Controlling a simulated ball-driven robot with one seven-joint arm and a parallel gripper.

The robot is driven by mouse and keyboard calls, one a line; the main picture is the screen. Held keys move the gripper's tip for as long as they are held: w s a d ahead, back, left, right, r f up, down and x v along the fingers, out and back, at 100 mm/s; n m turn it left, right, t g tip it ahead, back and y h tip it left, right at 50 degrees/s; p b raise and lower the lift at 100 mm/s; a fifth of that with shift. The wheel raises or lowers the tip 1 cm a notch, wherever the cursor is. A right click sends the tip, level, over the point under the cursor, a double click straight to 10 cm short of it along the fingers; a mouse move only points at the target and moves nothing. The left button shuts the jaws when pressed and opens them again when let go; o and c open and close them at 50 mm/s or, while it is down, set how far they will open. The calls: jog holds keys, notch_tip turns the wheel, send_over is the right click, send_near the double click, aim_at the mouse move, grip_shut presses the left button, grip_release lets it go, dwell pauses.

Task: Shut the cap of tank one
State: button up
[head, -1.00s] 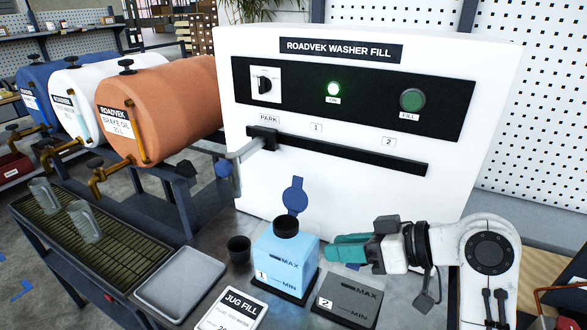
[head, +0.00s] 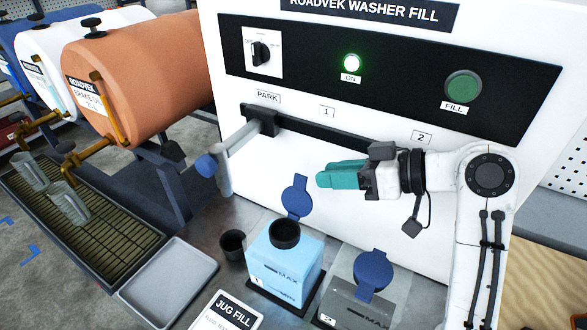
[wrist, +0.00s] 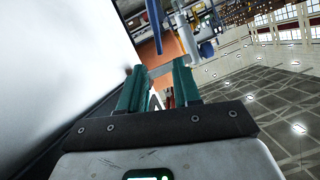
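Tank one (head: 284,272) is light blue, with an open black neck (head: 285,231) on top. Its blue cap (head: 296,197) stands upright behind the neck, swung open. My gripper (head: 324,178) has teal fingers and points left, above and to the right of the raised cap, not touching it. In the wrist view its fingers (wrist: 158,72) are apart with nothing between them. Dark grey tank two (head: 362,308) stands to the right of tank one, and its blue cap (head: 374,270) lies over its neck.
The white washer fill panel (head: 330,150) rises close behind the tanks. A spout (head: 224,172) hangs from the rail under PARK, left of the tanks. A small black cup (head: 233,245), a grey tray (head: 170,282) and a JUG FILL sign (head: 230,315) lie to the left.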

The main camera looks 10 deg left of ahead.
aim_at(303, 176)
jog(key=p+x, duration=0.2)
jog(key=x, duration=0.7)
grip_shut()
jog(key=shift+d, duration=0.1)
dwell(1.2)
